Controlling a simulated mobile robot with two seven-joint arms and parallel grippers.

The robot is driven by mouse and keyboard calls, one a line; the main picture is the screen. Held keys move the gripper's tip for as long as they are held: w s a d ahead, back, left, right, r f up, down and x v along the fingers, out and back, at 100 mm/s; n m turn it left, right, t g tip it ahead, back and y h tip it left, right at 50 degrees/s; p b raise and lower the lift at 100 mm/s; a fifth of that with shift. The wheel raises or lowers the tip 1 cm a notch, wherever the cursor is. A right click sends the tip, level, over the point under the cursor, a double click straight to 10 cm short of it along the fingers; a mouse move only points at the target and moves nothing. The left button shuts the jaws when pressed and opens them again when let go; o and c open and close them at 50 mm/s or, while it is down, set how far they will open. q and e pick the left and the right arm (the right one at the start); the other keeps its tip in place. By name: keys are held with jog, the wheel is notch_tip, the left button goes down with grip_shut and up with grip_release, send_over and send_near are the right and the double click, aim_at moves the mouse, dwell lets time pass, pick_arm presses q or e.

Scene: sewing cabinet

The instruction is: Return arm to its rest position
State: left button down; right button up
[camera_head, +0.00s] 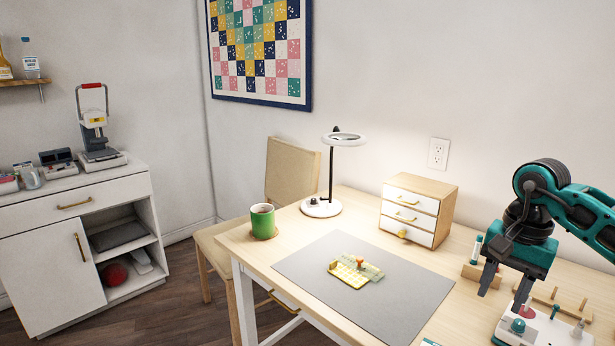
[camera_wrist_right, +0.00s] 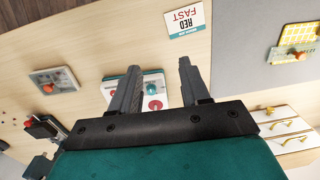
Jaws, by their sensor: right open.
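My right gripper (camera_head: 502,285) is open and empty. It hangs above the right side of the table (camera_head: 300,236), fingers pointing down. In the right wrist view its two dark fingers (camera_wrist_right: 157,85) stand apart with nothing between them. Below them is a white and teal device (camera_wrist_right: 150,90) with a teal knob and red parts, partly hidden by the fingers. In the head view this device (camera_head: 535,335) lies at the lower right edge. My left gripper is not in view.
A grey mat (camera_head: 400,290) carries a yellow tray (camera_head: 352,272). A small drawer unit (camera_head: 415,210), a lamp (camera_head: 320,207) and a green mug (camera_head: 262,221) stand behind it. A wooden rack (camera_head: 555,298) is close to the right gripper. A "RED FAST" card (camera_wrist_right: 185,21) lies on the table.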

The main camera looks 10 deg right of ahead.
jog(key=a+f+m+y, duration=0.1)
jog(key=a+f+y, duration=0.35)
jog(key=a, duration=0.55)
jog(key=s+a+r+m+t+y+p, duration=0.25)
jog(key=a+m+t+y, duration=0.25)
jog(key=a+m+y, duration=1.05)
notch_tip(320, 180, down, 8)
jog(key=d+m+t+h, duration=0.3)
jog(key=m+t+h, duration=0.95)
jog(key=m, duration=1.65)
jog(key=s+d+f+m+g+h+p, duration=0.1)
jog(key=s+d+f+m+g+h, duration=0.2)
jog(key=s+f+m+g+h, duration=0.3)
jog(key=s+f+m, duration=0.5)
jog(key=f+m, duration=0.2)
jog(key=shift+s+f+g, duration=0.25)
jog(key=shift+s+g, duration=0.05)
jog(key=shift+g, duration=0.05)
jog(key=shift+m, duration=0.25)
